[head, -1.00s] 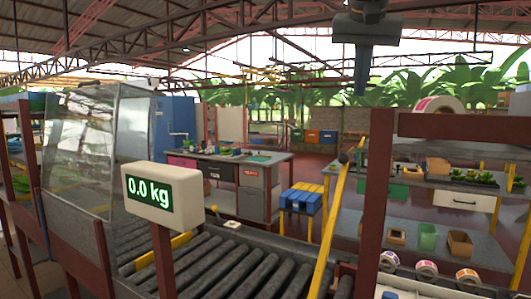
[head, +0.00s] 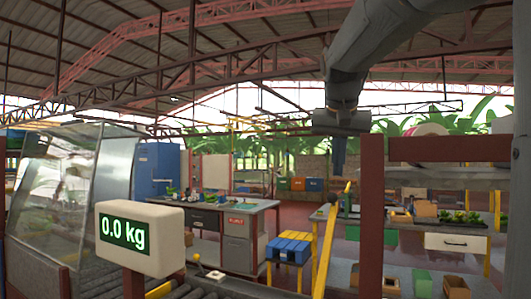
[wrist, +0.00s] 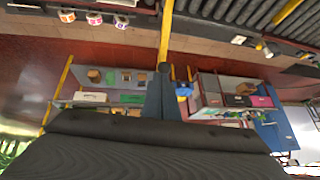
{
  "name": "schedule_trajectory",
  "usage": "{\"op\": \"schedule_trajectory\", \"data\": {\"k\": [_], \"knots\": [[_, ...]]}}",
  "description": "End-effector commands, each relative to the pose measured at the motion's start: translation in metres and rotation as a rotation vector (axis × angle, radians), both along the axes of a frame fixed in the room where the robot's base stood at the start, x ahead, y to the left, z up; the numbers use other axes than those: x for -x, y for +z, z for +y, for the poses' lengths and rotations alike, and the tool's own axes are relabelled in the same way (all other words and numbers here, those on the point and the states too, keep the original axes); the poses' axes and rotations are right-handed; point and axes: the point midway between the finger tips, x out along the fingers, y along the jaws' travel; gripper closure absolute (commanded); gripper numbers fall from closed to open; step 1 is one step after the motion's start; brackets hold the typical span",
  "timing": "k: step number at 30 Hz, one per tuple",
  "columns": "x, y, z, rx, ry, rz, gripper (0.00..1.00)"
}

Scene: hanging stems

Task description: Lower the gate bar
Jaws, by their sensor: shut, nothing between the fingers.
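The yellow gate bar (head: 327,244) stands raised and tilted in the head view, with a dark knob at its top end. In the wrist view the bar (wrist: 166,36) runs down from the top edge to its round dark knob, right at the tips of my fingers. The bar's lower end is cut off in the head view.
A scale display (head: 140,238) reading 0.0 kg stands at the front left. A dark red post (head: 371,230) stands close to the right of the bar. Rollers (head: 190,292) run along the bottom.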

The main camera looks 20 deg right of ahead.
Motion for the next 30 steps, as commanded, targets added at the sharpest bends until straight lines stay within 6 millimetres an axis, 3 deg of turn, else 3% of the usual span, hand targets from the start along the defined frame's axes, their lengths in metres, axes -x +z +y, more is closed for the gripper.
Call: {"op": "schedule_trajectory", "data": {"k": [6, 12, 30], "knots": [[-0.020, -0.034, -0.014, -0.002, 0.000, 0.003, 1.00], [-0.039, -0.051, -0.022, -0.002, 0.001, 0.002, 1.00], [-0.049, -0.060, -0.025, -0.003, 0.003, 0.004, 1.00]]}}
